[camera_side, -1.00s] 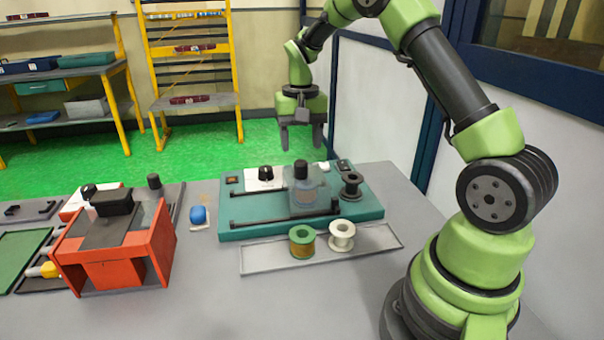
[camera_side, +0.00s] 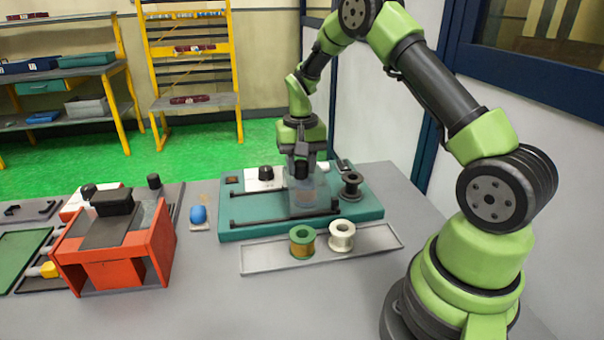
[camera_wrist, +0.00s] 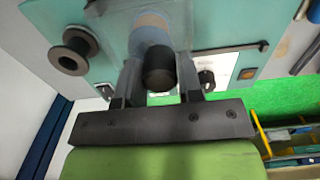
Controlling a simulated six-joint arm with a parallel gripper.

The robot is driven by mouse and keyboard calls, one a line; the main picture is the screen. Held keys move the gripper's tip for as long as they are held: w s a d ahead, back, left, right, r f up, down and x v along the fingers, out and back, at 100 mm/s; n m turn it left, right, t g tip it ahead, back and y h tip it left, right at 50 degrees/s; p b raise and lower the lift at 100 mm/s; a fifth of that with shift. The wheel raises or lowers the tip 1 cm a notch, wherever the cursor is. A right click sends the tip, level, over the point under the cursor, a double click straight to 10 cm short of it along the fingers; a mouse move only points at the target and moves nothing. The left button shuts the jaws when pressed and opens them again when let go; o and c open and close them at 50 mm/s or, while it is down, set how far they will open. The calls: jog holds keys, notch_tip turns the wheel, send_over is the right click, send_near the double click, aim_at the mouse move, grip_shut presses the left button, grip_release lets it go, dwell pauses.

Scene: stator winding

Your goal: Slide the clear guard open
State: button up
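The clear guard (camera_side: 308,199) is a see-through box on the teal machine base (camera_side: 260,233), between two dark rails, right of the base's middle. A black knob (camera_wrist: 158,70) stands on the guard; it also shows in the side view (camera_side: 301,171). My gripper (camera_side: 300,163) points down at the knob. In the wrist view my gripper (camera_wrist: 160,80) has one finger on each side of the knob, with narrow gaps that look clear, so it seems open. The part inside the guard is blurred behind the clear walls.
A dark spool (camera_side: 351,185) stands on the base right of the guard. A tray (camera_side: 262,262) in front holds a green-ended copper spool (camera_side: 302,242) and a white spool (camera_side: 342,236). An orange fixture (camera_side: 160,242) stands left. The rails left of the guard are clear.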

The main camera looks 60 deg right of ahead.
jog(key=shift+w+a, duration=3.6)
jog(key=shift+w, duration=0.1)
jog(key=o, duration=0.7)
notch_tip(320, 180, up, 6)
jog(key=shift+a+r, duration=0.1)
jog(key=s+a+r+n+t, duration=0.1)
jog(key=s+a+r+t, duration=0.15)
jog(key=s+r, duration=0.4)
jog(key=s+a+r+n+t, duration=0.1)
jog(key=s+a+r+n, duration=0.15)
jog(key=s+r, duration=0.4)
jog(key=s+a+t+y, duration=0.1)
jog(key=s+a+t, duration=0.1)
jog(key=s, duration=0.5)
jog(key=s+a+r+n+t+y, duration=0.1)
jog(key=s+a, duration=0.1)
jog(key=s, duration=0.5)
jog(key=shift+s+a+r+t, duration=0.15)
jog(key=shift+s+a+t, duration=0.1)
jog(key=shift+t, duration=0.1)
